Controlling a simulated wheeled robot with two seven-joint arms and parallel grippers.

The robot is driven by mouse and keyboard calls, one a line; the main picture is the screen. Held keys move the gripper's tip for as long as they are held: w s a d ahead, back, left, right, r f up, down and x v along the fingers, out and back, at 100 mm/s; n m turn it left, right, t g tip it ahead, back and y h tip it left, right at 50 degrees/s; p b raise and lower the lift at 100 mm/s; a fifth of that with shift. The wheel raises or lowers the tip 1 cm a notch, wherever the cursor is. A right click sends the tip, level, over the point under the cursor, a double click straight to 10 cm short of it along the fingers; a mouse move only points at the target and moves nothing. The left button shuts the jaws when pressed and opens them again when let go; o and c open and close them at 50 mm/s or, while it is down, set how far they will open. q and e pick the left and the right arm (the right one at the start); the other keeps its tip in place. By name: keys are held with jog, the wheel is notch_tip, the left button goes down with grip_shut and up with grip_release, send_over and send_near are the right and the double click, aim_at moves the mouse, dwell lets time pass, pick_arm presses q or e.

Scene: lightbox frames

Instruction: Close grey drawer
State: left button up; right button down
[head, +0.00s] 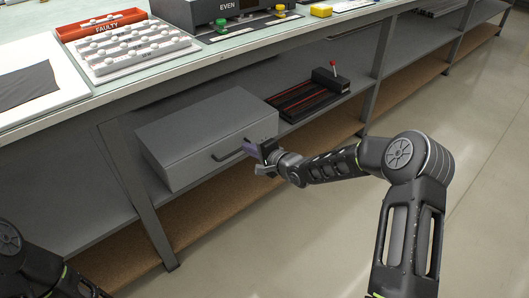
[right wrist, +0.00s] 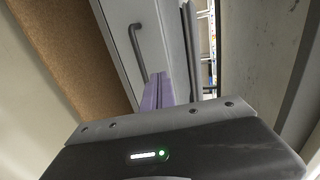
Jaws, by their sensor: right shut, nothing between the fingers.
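The grey drawer (head: 190,135) is a box-like unit on the shelf under the workbench. Its front carries a dark bar handle (head: 230,150), which also shows in the right wrist view (right wrist: 136,50). How far the drawer stands out cannot be told. My right gripper (head: 252,149) is at the right part of the drawer front, beside the handle, with nothing in it. Its purple fingers (right wrist: 158,92) are together and point toward the front in the right wrist view; whether they touch it is unclear. Of my left arm only dark links show at the lower left; its gripper is out of view.
A dark fixture with red strips (head: 305,98) stands on the shelf right of the drawer. A bench leg (head: 140,190) stands at its left. On the bench top are a red FAULTY bin (head: 100,24) and a white tray (head: 98,66). The floor (head: 300,235) in front is clear.

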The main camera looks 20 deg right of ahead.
jog(key=p+v, duration=0.1)
jog(key=v, duration=0.5)
jog(key=shift+d, duration=0.15)
